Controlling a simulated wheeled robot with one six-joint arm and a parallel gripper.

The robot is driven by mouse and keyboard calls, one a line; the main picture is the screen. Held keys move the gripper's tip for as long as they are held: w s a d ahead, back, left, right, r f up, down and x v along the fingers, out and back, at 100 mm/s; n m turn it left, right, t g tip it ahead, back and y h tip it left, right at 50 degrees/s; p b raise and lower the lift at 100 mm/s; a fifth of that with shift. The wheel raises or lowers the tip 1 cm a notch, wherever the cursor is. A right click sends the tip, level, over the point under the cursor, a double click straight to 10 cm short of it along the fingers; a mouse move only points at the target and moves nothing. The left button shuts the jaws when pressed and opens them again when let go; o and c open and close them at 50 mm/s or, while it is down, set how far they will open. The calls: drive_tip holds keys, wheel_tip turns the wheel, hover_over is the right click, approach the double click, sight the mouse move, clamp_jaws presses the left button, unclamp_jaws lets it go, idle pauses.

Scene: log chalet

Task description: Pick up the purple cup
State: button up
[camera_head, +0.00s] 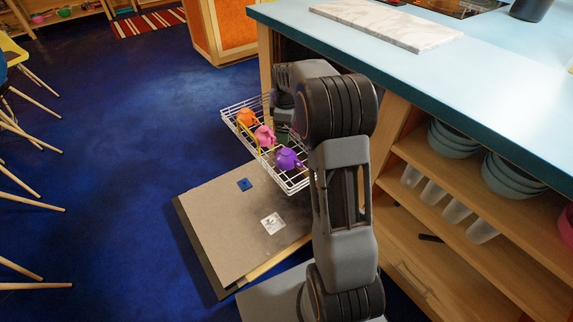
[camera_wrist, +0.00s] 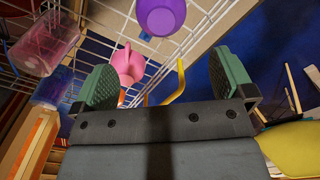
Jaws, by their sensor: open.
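The purple cup (camera_head: 287,158) sits in the white wire dish rack (camera_head: 238,105), at the near end of a row with a pink cup (camera_head: 265,137) and an orange cup (camera_head: 246,118). In the wrist view the purple cup (camera_wrist: 161,14) is at the top edge, partly cut off, beyond my fingertips and not between them. My gripper (camera_wrist: 163,75) is open and empty, its two green fingers wide apart. The pink cup (camera_wrist: 127,64) shows near the left finger. In the head view my arm hides most of the gripper.
A yellow bent piece (camera_wrist: 180,80) shows near the fingers. Clear glasses (camera_wrist: 46,44) are at the left of the wrist view. The blue counter (camera_head: 480,78) and shelves with bowls (camera_head: 455,138) stand right of the rack. The blue floor (camera_head: 130,130) at left is open.

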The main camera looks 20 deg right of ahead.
sight(287, 151)
wheel_tip(287, 151, down, 8)
drive_tip(key=shift+b, duration=1.1)
drive_tip(key=shift+f+b, duration=1.4)
drive_tip(key=shift+f, duration=1.25)
drive_tip(key=shift+r, duration=0.1)
drive_tip(key=c, duration=0.8)
